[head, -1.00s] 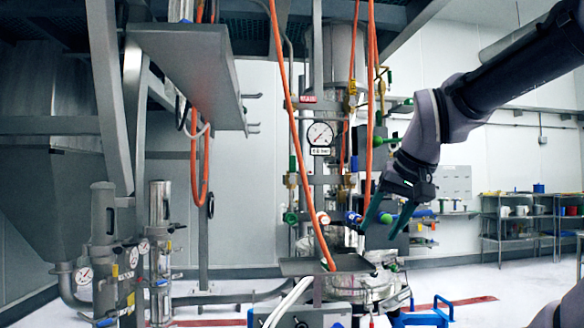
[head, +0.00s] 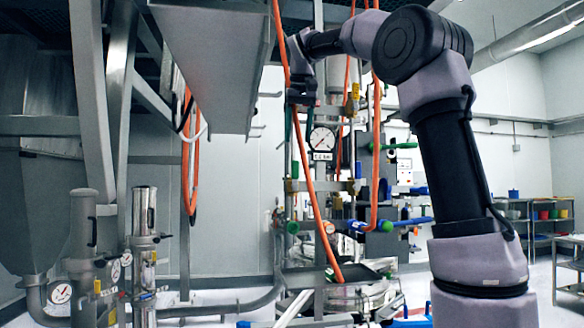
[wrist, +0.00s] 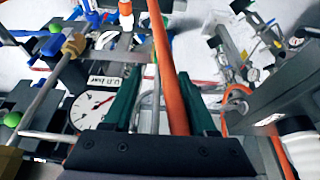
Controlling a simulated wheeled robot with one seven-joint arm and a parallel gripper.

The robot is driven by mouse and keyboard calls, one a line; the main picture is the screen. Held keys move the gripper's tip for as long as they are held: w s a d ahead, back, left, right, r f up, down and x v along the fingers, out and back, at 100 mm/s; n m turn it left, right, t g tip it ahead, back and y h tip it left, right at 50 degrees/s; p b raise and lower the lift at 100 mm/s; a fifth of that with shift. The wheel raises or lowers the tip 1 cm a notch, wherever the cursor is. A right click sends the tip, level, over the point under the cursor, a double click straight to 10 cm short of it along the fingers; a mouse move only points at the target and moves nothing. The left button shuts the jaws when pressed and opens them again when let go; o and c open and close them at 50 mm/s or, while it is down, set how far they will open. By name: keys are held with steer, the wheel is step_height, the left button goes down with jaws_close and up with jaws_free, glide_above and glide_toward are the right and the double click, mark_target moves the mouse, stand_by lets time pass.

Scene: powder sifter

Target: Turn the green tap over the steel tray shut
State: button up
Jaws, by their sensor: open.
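A round green tap (head: 292,227) shows in the head view, left of the orange hose and above the dark steel tray (head: 352,273). My gripper (head: 299,140) is open with its fingers pointing down, above the tap and beside the round gauge. It is apart from the tap. In the wrist view my gripper (wrist: 157,75) has the orange hose (wrist: 168,60) and a thin steel pipe showing between its teal fingers. I cannot tell whether they touch it. I cannot pick out the tap for sure in the wrist view.
The pressure gauge (head: 322,139) is close to the right of my fingers; it also shows in the wrist view (wrist: 92,106). A grey overhead panel (head: 212,70) hangs at left. A blue-handled valve (head: 358,226) and other green knobs stand to the right. Steel cylinders (head: 144,240) stand at lower left.

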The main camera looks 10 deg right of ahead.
mark_target(295, 179)
steer(key=x, duration=1)
jaws_close()
stand_by(1.2)
